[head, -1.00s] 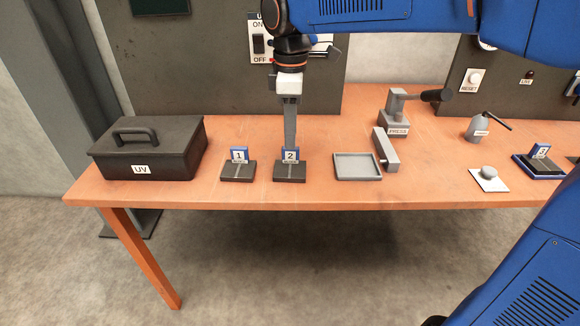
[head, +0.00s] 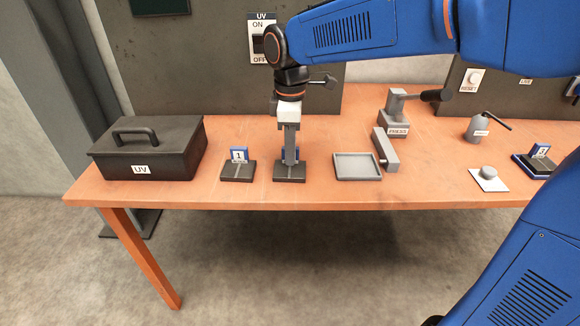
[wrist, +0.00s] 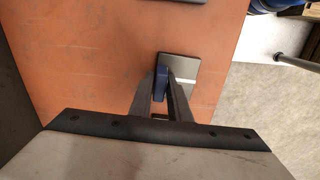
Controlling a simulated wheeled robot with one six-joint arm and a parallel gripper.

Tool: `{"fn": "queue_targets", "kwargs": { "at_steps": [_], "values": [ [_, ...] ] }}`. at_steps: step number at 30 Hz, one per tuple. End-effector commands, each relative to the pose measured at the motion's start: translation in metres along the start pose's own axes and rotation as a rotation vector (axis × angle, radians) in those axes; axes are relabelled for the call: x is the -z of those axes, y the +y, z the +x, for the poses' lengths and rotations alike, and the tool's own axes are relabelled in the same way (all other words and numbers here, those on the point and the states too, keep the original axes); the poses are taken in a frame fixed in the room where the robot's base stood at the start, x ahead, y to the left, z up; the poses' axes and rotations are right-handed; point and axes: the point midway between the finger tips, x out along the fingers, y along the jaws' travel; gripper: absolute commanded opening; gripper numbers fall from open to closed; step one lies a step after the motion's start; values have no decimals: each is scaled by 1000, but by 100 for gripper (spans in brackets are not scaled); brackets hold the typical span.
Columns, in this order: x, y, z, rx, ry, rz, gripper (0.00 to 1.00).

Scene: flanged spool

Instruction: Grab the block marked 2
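The blue block marked 2 (head: 297,155) stands on a dark base (head: 290,178) near the table's front edge. In the head view its label is now hidden behind my gripper (head: 290,162), with blue edges showing on both sides. In the wrist view the blue block (wrist: 162,84) lies between the two fingers of my gripper (wrist: 163,82), above its base (wrist: 186,70). The fingers are close to the block's faces. Whether they press on it cannot be told.
A blue block marked 1 (head: 239,155) stands on its own base just to the left. A black UV box (head: 150,148) is farther left. A grey tray (head: 357,167) and a press (head: 397,122) are to the right. A block marked 3 (head: 541,151) is at the far right.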

Motion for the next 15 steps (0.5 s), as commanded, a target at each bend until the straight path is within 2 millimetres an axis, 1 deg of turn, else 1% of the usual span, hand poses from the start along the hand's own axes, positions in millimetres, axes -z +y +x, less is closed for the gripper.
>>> {"fn": "queue_targets", "kwargs": {
  "at_steps": [1,2,11,15],
  "values": [
    [0,0,0,0,0,0,3],
    [0,0,0,0,0,0,0],
    [0,0,-1,-1,1,0,0],
    [0,1,-7,-3,2,0,0]
  ]
}}
